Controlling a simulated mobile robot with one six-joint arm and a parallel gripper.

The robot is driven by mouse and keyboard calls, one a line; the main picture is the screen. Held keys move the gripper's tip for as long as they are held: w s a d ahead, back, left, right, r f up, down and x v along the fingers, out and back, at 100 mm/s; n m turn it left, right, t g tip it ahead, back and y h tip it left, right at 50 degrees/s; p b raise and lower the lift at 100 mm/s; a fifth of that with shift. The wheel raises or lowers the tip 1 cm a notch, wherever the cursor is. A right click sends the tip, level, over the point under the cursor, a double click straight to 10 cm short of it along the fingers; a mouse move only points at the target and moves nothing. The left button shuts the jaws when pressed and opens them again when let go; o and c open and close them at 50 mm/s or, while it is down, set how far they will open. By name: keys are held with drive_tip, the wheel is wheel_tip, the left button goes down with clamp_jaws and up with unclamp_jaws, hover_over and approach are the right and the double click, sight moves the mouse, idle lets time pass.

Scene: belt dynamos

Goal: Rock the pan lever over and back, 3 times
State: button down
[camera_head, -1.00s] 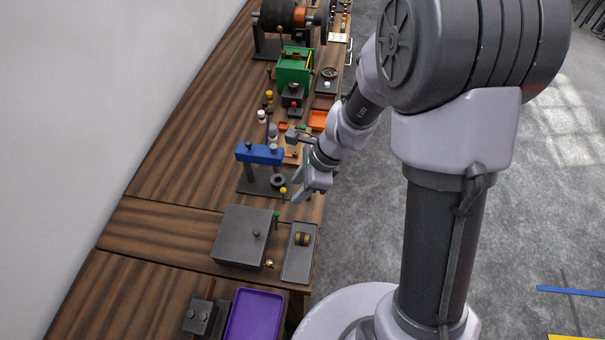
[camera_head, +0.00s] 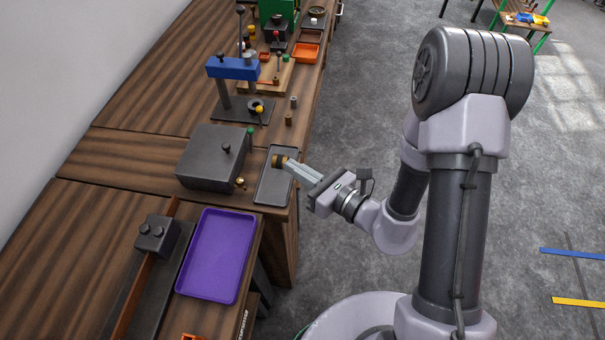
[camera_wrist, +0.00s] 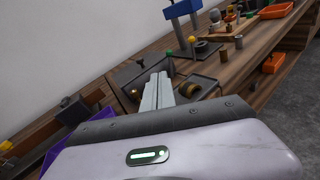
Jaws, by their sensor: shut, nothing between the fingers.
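I cannot tell for sure which part is the pan lever. A small lever with a green knob (camera_head: 250,131) stands at the far right corner of a grey box (camera_head: 208,158), and a brass ball knob (camera_head: 240,183) sits at the box's near right corner. The box top carries a dark knob (camera_head: 226,148). My gripper (camera_head: 289,166) is shut and empty, its fingertips over or beside the grey tray (camera_head: 268,191) near a brass spool (camera_head: 277,161). The shut fingers show in the wrist view (camera_wrist: 157,92), pointing at the bench, with the spool (camera_wrist: 191,90) to their right.
A blue-topped stand (camera_head: 232,68) with a yellow-knobbed part (camera_head: 259,109) stands farther along the bench. A purple tray (camera_head: 217,255) and a dark block with two knobs (camera_head: 157,236) are nearer. Open floor lies right of the bench.

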sight(253, 132)
drive_tip(key=shift+m+t, duration=0.3)
drive_tip(key=shift+t, duration=0.1)
drive_tip(key=x, duration=0.4)
drive_tip(key=b+x, duration=0.1)
drive_tip(key=x, duration=0.4)
drive_tip(key=w+d+f+b+x, duration=0.1)
drive_tip(key=x, duration=0.3)
drive_tip(key=shift+w+a, duration=0.25)
drive_tip(key=shift+w, duration=0.05)
drive_tip(key=shift+w+a, duration=0.15)
drive_tip(key=shift+w, duration=0.05)
drive_tip(key=shift+w+a+r, duration=0.1)
drive_tip(key=shift+w, duration=0.1)
drive_tip(key=shift+w+p, duration=0.4)
drive_tip(key=shift+p, duration=0.05)
drive_tip(key=shift+w+r+h, duration=0.1)
drive_tip(key=shift+h, duration=0.2)
